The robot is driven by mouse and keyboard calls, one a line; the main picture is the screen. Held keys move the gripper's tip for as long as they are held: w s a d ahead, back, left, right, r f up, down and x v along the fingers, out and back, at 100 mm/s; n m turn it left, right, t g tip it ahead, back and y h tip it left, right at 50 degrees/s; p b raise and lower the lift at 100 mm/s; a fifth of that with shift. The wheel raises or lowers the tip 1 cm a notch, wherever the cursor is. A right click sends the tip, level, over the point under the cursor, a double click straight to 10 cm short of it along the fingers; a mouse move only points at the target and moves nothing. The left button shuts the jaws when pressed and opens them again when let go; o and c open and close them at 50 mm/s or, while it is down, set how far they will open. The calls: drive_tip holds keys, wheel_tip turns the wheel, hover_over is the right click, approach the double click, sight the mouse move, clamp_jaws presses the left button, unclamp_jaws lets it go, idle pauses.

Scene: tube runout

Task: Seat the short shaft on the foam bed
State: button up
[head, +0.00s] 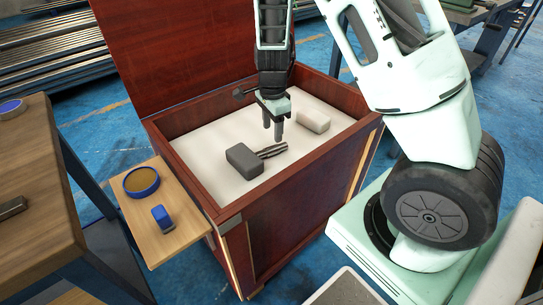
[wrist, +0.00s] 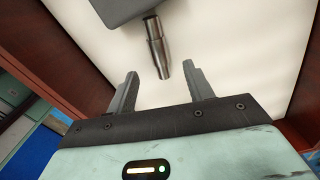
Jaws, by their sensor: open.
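The short shaft (head: 272,151) is a stepped metal cylinder at the right side of a dark grey block (head: 244,161). Both are over the white foam bed (head: 206,137) inside a red-brown wooden chest. In the wrist view the shaft (wrist: 156,45) points from the grey block (wrist: 122,8) toward my gripper; whether its far end sits in the block or only against it is hidden. My gripper (head: 273,133) is open and points down, just above and behind the shaft. In the wrist view, the shaft's near end lies between the fingertips (wrist: 162,74), with gaps both sides.
A white block (head: 313,120) lies at the bed's right. The chest walls (head: 290,168) rise around the bed, and its open lid (head: 170,50) stands behind. A side shelf (head: 190,232) holds a blue-rimmed round dish (head: 141,182) and a small blue object (head: 161,218). The bed's left is clear.

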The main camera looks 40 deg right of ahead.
sight(272, 147)
drive_tip(key=f+b, duration=0.1)
drive_tip(key=f, duration=0.2)
drive_tip(key=f+b, duration=0.2)
drive_tip(key=f, duration=0.2)
drive_tip(key=shift+s+a+f, duration=0.1)
drive_tip(key=shift+a, duration=0.1)
drive_tip(key=shift+c, duration=0.3)
clamp_jaws()
